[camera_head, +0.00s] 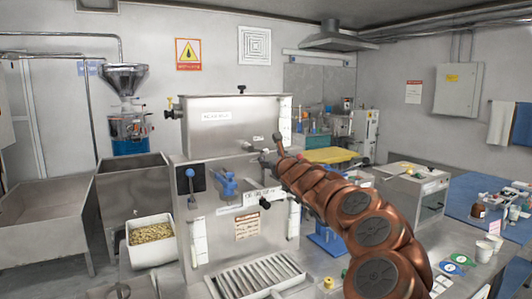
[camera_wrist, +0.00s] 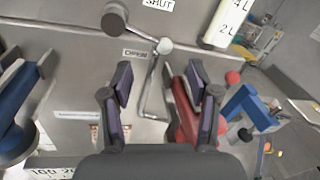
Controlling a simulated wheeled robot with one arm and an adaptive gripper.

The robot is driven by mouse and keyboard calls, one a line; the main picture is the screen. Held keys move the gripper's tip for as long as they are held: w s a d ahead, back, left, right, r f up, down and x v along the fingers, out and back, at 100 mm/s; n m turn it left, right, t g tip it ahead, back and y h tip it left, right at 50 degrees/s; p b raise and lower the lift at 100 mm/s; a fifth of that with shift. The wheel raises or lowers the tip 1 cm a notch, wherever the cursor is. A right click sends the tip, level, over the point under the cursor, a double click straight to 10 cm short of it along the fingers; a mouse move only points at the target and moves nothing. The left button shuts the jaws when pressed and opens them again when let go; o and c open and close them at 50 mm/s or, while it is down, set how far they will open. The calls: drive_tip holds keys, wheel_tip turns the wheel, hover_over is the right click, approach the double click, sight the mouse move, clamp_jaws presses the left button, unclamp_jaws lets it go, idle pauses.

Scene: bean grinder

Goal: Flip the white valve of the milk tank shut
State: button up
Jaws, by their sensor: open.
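The milk tank (camera_head: 225,135) is a steel box standing mid-left in the head view. In the wrist view, a metal lever runs from a dark round knob (camera_wrist: 115,18) to a white round piece (camera_wrist: 165,46). This looks like the white valve. A bent rod (camera_wrist: 147,95) hangs below the white piece. A "SHUT" label (camera_wrist: 158,3) sits above it, partly cut off. My gripper (camera_wrist: 160,82) is open, its fingers either side of the bent rod, with nothing clearly held. In the head view my gripper (camera_head: 279,150) is at the tank's front right, mostly hidden by my arm.
A red handle (camera_wrist: 186,118) lies close behind the right finger. Blue handles stand at the left (camera_wrist: 14,110) and right (camera_wrist: 248,108). A white gauge (camera_wrist: 222,25) is at the upper right. A slatted drain tray (camera_head: 255,275) lies below the tank.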

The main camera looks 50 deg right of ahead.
sight(265, 152)
drive_tip(key=shift+r+p+x, duration=0.2)
drive_tip(key=shift+p+x, duration=0.7)
drive_tip(key=shift+x, duration=0.8)
drive_tip(key=shift+p+x, duration=0.7)
drive_tip(key=shift+x, duration=0.65)
drive_tip(key=shift+a, duration=0.1)
drive_tip(key=shift+c, duration=0.2)
clamp_jaws()
drive_tip(key=shift+r, duration=0.1)
